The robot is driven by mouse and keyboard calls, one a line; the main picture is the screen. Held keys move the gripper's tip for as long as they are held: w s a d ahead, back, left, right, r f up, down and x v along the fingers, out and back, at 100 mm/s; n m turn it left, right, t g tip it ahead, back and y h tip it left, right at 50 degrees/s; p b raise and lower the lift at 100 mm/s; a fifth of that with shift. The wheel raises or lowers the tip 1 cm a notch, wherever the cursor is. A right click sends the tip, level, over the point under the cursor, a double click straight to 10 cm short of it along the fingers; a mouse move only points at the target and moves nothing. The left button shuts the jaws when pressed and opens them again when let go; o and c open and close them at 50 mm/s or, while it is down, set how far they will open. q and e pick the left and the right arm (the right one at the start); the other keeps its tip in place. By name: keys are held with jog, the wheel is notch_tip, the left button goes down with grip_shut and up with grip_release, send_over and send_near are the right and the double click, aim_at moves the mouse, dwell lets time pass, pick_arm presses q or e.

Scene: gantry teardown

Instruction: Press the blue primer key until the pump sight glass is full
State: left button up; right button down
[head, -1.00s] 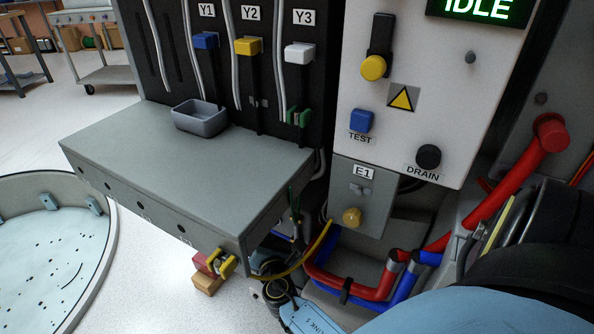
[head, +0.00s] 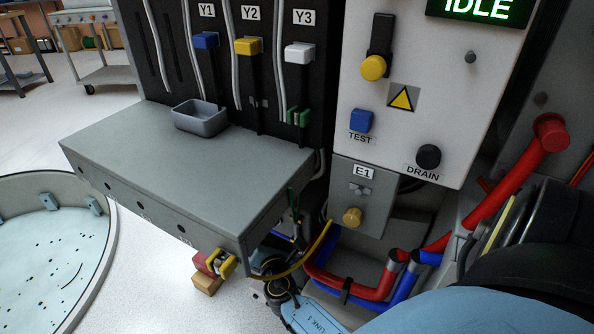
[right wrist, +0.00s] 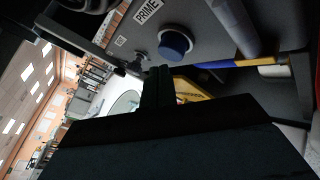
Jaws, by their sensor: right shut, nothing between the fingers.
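The blue primer key (right wrist: 175,44) is a round knob on a grey panel beside the PRIME label (right wrist: 147,12) in the right wrist view. My right gripper (right wrist: 160,82) is shut and empty, its dark fingertips just below the key in the picture; I cannot tell whether they touch it. In the head view, my right arm reaches in low near the shelf's corner, and its fingers are hard to make out. The primer key is not visible there. I cannot identify the pump sight glass in either view. My left gripper is not in view.
A grey shelf (head: 170,170) carries a grey tray (head: 200,132). The white panel (head: 455,100) has a blue TEST key (head: 361,120), a black DRAIN knob (head: 428,157) and an IDLE display (head: 478,9). Red pipes (head: 500,205) and blue pipes crowd the lower right.

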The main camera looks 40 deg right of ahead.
jog(key=shift+w+d, duration=0.2)
jog(key=shift+d, duration=0.45)
jog(key=shift+w+d, duration=0.15)
jog(key=shift+d, duration=0.45)
dwell(0.9)
jog(key=shift+a, duration=0.1)
jog(key=shift+s+a+f, duration=0.1)
jog(key=shift+s+a, duration=0.15)
jog(key=shift+a, duration=0.15)
jog(key=shift+s+a, duration=0.25)
jog(key=shift+a, duration=0.6)
jog(key=s+a, duration=0.1)
jog(key=a, duration=0.4)
jog(key=shift+s+a+b, duration=0.3)
jog(key=shift+s+a, duration=0.05)
jog(key=shift+a, duration=0.05)
